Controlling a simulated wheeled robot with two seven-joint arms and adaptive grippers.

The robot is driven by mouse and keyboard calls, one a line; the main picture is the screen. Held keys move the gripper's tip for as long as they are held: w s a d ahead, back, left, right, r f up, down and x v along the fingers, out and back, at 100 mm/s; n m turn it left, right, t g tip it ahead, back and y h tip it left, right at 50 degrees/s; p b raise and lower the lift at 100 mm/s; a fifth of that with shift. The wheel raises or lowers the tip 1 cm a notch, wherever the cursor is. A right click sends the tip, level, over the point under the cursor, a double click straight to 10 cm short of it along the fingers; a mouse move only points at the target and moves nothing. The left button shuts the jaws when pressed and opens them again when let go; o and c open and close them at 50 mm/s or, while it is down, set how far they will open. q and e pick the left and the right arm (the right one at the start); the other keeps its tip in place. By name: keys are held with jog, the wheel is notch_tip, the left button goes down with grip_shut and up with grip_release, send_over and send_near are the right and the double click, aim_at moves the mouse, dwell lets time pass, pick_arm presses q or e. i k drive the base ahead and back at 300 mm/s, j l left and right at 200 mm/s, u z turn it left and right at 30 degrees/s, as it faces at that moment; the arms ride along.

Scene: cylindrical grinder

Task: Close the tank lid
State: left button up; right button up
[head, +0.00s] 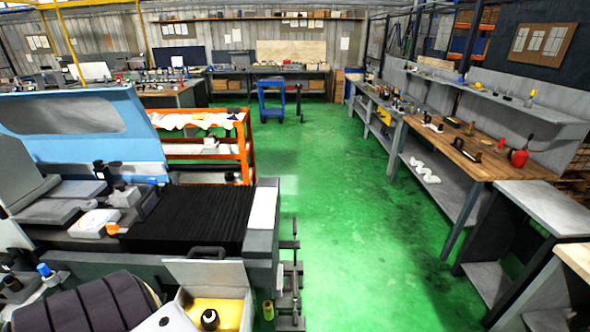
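The tank (246,317) is a pale grey box at the bottom centre, below the end of the grinder, cut off by the frame's lower edge. Its inside shows yellow, with a small black round-topped part (210,319) in it. The tank lid (206,272) is a light grey panel standing open at the tank's back edge, tilted up. A dark handle (207,252) shows at its top edge. Neither of my grippers is in view.
The grinder (200,215) with black bellows and a blue guard (85,125) fills the left. A dark ribbed cylinder (90,305) lies left of the tank. Levers (289,270) stand close on its right. Green floor (350,240) is clear up to the right-hand workbenches (475,160).

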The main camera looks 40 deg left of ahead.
aim_at(222, 272)
jog(key=i+l+z, duration=0.25)
jog(key=i, duration=0.15)
jog(key=i+z, duration=0.2)
jog(key=i, duration=0.2)
jog(key=i+l+u, duration=0.1)
jog(key=i+u, duration=0.3)
jog(key=i, duration=0.3)
jog(key=i+u, duration=0.25)
jog(key=u, duration=0.15)
jog(key=i+l+u, duration=0.15)
jog(key=u, duration=0.3)
jog(key=i+u, duration=0.15)
jog(key=u, duration=0.3)
jog(key=i+l+u, duration=0.1)
jog(key=u, duration=0.3)
jog(key=i+l+u, duration=0.15)
jog(key=u, duration=0.3)
jog(key=i+l+u, duration=0.15)
jog(key=u, duration=0.3)
jog(key=i+l+u, duration=0.1)
jog(key=u, duration=0.3)
jog(key=l+u, duration=0.45)
jog(key=i+l+u, duration=0.15)
jog(key=u, duration=0.3)
jog(key=i+l+u, duration=0.1)
jog(key=l+u, duration=0.2)
jog(key=u, duration=0.15)
jog(key=i+l+u, duration=0.1)
jog(key=l+u, duration=0.4)
jog(key=l, duration=0.2)
